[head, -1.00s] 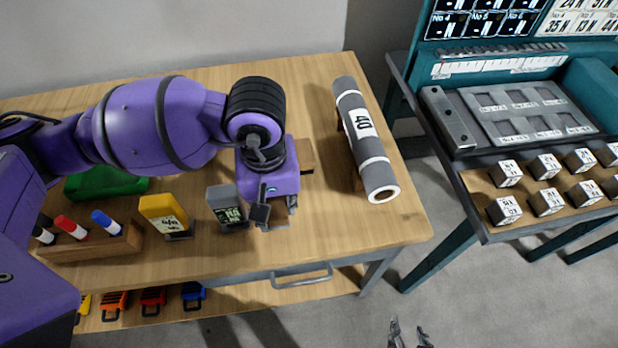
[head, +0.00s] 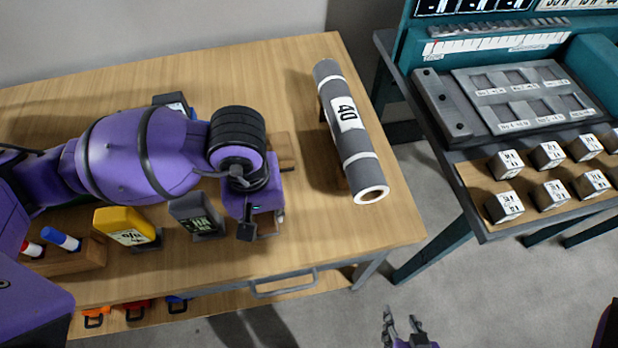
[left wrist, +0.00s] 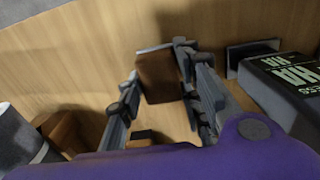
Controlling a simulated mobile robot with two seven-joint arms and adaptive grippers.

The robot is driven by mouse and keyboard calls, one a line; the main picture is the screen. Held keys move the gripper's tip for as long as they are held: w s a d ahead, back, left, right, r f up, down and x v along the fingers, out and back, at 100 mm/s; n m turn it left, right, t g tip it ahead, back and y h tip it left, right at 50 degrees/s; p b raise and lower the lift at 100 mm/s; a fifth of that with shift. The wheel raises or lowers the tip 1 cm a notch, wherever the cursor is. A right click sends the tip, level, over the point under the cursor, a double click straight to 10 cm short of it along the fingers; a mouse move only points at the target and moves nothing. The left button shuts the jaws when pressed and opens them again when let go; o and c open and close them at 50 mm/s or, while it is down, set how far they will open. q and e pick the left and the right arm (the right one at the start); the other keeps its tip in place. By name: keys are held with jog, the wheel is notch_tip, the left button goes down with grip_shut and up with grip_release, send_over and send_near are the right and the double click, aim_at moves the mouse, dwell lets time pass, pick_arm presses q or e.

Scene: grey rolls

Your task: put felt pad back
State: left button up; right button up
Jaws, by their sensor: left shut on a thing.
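My left gripper (head: 262,228) is shut on a small brown block, which I take to be the felt pad; it sits above the table near its front. In the left wrist view the brown block (left wrist: 158,76) is between the fingertips of the left gripper (left wrist: 163,82). Its underside and any felt face cannot be made out. A wooden block (head: 284,151) with a dark strip lies on the table just behind the gripper, partly hidden by it. My right gripper (head: 402,328) is open and empty, low in the head view over the floor.
A grey roll (head: 359,145) marked 40 lies on supports to the right. A grey box (head: 197,213) and a yellow box (head: 122,222) stand left of the left gripper. A marker rack (head: 75,255) is further left. A side table holds several labelled cubes (head: 505,206).

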aim_at(264, 215)
pick_arm(q)
jog(key=shift+f, duration=0.25)
jog(key=o, duration=1.1)
jog(key=shift+w+r, duration=0.1)
jog(key=shift+c, duration=0.2)
notch_tip(264, 215, up, 12)
jog(key=shift+r, duration=0.2)
